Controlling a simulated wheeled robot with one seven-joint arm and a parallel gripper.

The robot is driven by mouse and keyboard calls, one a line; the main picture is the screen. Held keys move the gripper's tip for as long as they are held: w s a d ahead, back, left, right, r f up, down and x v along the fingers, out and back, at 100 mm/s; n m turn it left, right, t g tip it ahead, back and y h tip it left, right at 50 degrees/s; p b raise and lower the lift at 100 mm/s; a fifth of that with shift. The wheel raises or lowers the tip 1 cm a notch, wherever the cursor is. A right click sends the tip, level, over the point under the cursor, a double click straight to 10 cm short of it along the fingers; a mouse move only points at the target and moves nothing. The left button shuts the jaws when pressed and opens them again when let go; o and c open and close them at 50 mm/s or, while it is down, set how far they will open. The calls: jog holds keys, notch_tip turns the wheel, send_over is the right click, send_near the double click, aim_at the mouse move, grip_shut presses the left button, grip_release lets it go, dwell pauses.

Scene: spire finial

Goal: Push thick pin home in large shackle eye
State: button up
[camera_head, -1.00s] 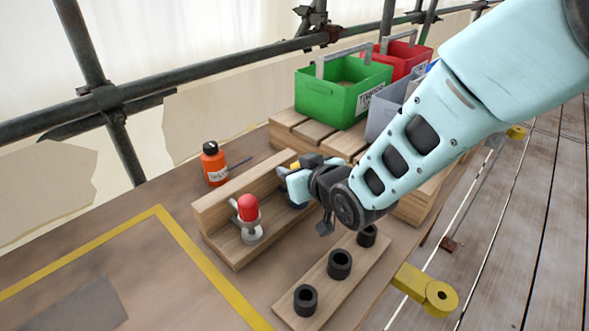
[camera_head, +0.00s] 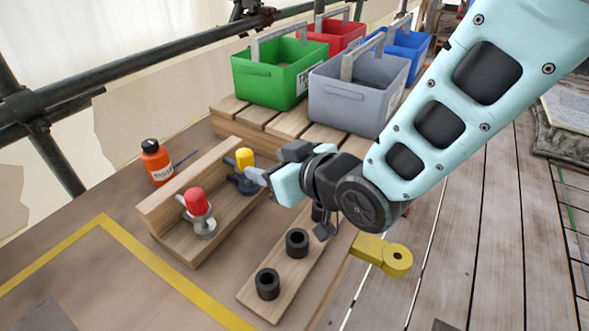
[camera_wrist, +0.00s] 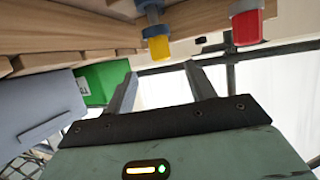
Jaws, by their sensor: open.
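A yellow-headed pin (camera_head: 245,158) stands in a blue shackle (camera_head: 243,184) in a wooden L-shaped holder (camera_head: 178,238). It also shows ahead of my fingers in the wrist view (camera_wrist: 158,48). A red-headed pin (camera_head: 196,201) stands in a grey shackle (camera_head: 204,225) in the same holder, nearer the front; it also appears in the wrist view (camera_wrist: 247,27). I cannot tell how deep either pin sits or which shackle is larger. My gripper (camera_head: 254,178) is just right of the yellow pin, apparently empty. Its fingers (camera_wrist: 160,72) are apart in the wrist view.
A wooden strip with black sockets (camera_head: 297,243) lies right of the holder, partly under my gripper. An orange bottle (camera_head: 157,162) stands behind left. Green (camera_head: 275,75), grey (camera_head: 350,98), red (camera_head: 338,34) and blue (camera_head: 402,50) bins stand behind. The yellow-taped area at front left is mostly clear.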

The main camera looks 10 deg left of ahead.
jog(key=v, duration=0.6)
dwell(0.3)
jog(key=s+d+r+m+g+h+p, duration=0.1)
jog(key=s+d+r+g+h+p, duration=0.2)
jog(key=s+d, duration=0.4)
jog(key=s+d+r+m+g+h+p, duration=0.1)
jog(key=s+d+r+g+h+p, duration=0.2)
jog(key=d, duration=1)
jog(key=s+g+h+p, duration=0.2)
jog(key=s+h, duration=0.2)
jog(key=shift+r+m+p, duration=0.3)
jog(key=shift+m, duration=0.1)
jog(key=shift+d, duration=0.1)
